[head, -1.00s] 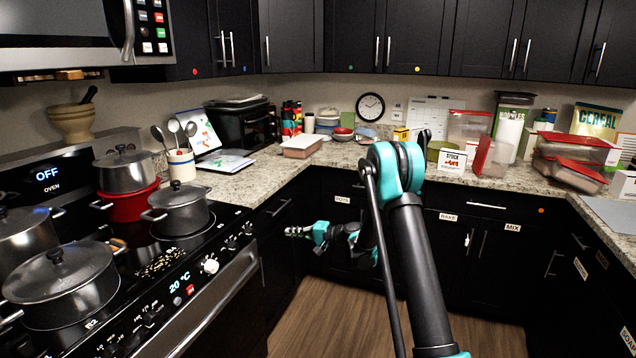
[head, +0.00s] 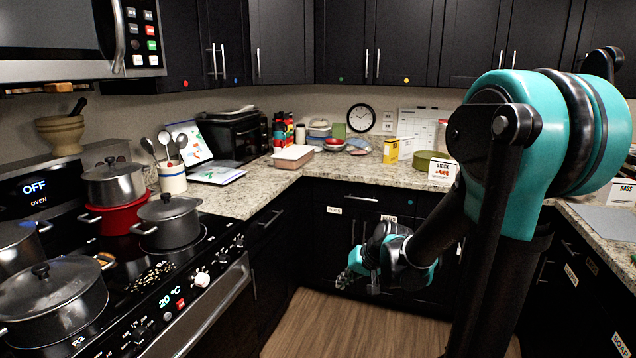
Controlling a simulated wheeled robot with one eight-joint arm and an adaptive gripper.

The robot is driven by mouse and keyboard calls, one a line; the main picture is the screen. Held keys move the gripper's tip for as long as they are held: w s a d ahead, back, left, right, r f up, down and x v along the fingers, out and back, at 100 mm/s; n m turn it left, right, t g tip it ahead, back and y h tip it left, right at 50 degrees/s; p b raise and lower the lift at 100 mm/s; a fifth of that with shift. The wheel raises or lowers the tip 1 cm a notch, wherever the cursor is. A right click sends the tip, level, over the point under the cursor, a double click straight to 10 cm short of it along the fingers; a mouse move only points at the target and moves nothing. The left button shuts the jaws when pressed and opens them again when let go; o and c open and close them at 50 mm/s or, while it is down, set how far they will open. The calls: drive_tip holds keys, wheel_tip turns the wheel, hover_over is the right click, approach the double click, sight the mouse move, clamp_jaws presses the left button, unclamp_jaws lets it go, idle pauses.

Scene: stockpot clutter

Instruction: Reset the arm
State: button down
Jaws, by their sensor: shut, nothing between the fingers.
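My arm stands on the right side of the head view, with its large teal elbow close to the camera. My gripper (head: 350,274) is at the far end of the arm, low in front of the dark lower cabinets (head: 345,232). It points to the left, is shut and holds nothing. It hangs over the wooden floor (head: 330,318), apart from the cabinets and the stove. The elbow hides part of the right counter and what stands there.
A stove (head: 150,300) with several pots is at the left, including a grey pot (head: 168,222) and a red pot (head: 118,214). A granite counter (head: 262,198) runs along the back, bearing a pink box (head: 293,158) and a stock box (head: 442,171). The floor between is clear.

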drive_tip(key=s+d+f+h, duration=0.2)
drive_tip(key=s+d, duration=0.4)
drive_tip(key=s, duration=0.2)
drive_tip(key=s+d+f+h, duration=0.2)
drive_tip(key=s+d, duration=0.3)
drive_tip(key=s, duration=0.3)
drive_tip(key=shift+d+n+h, duration=0.3)
drive_tip(key=shift+d+h, duration=0.1)
drive_tip(key=shift+h, duration=0.1)
